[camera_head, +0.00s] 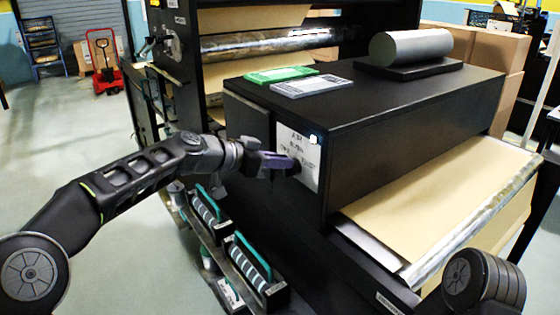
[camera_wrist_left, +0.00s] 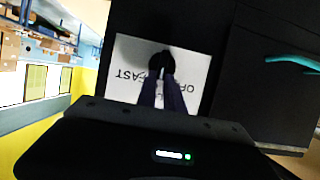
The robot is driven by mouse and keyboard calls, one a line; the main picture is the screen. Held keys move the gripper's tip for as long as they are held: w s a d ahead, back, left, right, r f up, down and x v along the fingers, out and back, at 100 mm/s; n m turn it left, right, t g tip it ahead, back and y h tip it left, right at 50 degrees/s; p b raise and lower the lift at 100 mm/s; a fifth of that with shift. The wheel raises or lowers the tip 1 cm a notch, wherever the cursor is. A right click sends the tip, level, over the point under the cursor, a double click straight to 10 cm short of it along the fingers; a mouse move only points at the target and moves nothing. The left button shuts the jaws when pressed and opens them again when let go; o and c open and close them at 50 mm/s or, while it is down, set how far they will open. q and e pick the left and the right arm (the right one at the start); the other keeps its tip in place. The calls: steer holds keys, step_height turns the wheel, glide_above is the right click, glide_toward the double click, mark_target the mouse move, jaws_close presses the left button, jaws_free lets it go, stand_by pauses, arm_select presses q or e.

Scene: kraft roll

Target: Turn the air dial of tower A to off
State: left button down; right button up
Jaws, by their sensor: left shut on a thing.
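The air dial is a small dark knob (camera_wrist_left: 161,57) on a white panel (camera_head: 309,172) on the black tower housing (camera_head: 395,125). In the left wrist view the panel (camera_wrist_left: 197,66) appears upside down, with "FAST" left of the knob and part of "OFF" right of it. My left gripper (camera_head: 292,165) reaches the panel from the left. Its purple fingers (camera_wrist_left: 161,75) are closed on the knob, which they partly hide. I cannot read the dial's pointer. My right arm's dark link shows at the lower right in the head view; its gripper is out of view.
A green pad (camera_head: 281,74) and a grey pad (camera_head: 311,86) lie on the housing top, near a grey cylinder (camera_head: 411,46) on a black plate. Brown paper (camera_head: 436,205) runs out at right. Teal-handled units (camera_head: 252,262) sit below my left arm.

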arm_select(q)
steer(key=shift+w, duration=0.1)
steer(key=shift+w+a+f+n+g+h+p, duration=0.3)
steer(key=shift+n+g+h+p, duration=0.35)
steer(key=shift+n, duration=0.8)
steer(key=shift+w+a+f+n+g+h+p, duration=0.3)
steer(key=shift+n+g+h+p, duration=0.35)
steer(key=shift+n, duration=0.75)
steer(key=shift+w+a+f+n+g+h+p, duration=0.2)
steer(key=shift+w+n+g+h+p, duration=0.2)
steer(key=shift+n+h, duration=0.8)
steer(key=shift+n+y, duration=0.25)
steer(key=shift+y, duration=0.05)
steer(key=c, duration=1.5)
jaws_free()
steer(key=shift+o, duration=0.2)
steer(key=b+v, duration=0.2)
steer(key=v, duration=0.5)
steer(key=shift+a, duration=0.35)
